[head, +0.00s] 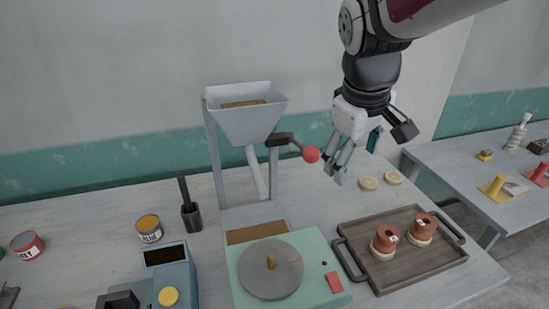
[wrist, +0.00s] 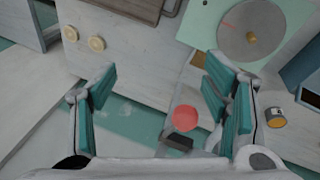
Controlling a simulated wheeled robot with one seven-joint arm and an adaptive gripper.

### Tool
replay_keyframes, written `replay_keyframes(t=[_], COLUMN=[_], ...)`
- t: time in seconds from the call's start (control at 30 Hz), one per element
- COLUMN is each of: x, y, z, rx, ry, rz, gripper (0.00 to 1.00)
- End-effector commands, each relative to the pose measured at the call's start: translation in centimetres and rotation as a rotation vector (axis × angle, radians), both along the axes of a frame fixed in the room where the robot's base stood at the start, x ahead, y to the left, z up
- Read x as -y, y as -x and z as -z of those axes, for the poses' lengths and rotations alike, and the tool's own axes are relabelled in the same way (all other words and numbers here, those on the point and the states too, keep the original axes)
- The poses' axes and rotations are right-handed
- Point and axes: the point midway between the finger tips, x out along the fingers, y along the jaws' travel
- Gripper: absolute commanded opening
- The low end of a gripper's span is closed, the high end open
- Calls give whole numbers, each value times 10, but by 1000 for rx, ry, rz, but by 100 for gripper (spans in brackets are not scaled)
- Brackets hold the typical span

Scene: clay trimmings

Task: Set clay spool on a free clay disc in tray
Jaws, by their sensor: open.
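My gripper (head: 340,165) is open and empty, raised above the table near a red knob. Its two teal-padded fingers also show wide apart in the wrist view (wrist: 160,100). A brown tray (head: 360,273) lies at the front right of the table. In it stand two reddish-brown clay spools, one on the left (head: 386,238) and one on the right (head: 425,222), each upright on a pale disc. Two pale discs (head: 368,183) (head: 393,178) lie on the table behind the tray, with nothing on them. They also show in the wrist view (wrist: 70,34) (wrist: 96,43).
A grey hopper (head: 246,120) on a stand has a lever with the red knob (head: 311,154). A green turntable machine (head: 320,262) stands left of the tray. Left are cans (head: 149,229) (head: 27,245), a dark cup (head: 192,216) and a blue device (head: 170,275). A side table stands right.

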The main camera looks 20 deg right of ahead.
Motion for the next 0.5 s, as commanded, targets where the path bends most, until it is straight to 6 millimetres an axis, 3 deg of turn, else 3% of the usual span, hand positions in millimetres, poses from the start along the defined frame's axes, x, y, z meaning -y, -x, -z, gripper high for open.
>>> replay_keyframes(t=[0.03, 0.2, 0.33, 0.5], x=[-22, -76, -101, -115], y=[9, 41, 62, 76], z=[-8, -19, -20, -19], rx=[50, 189, 252, 285], ry=[-15, -121, -211, -281], rz=[8, 70, 102, 124], gripper=[69, 69, 69, 69])
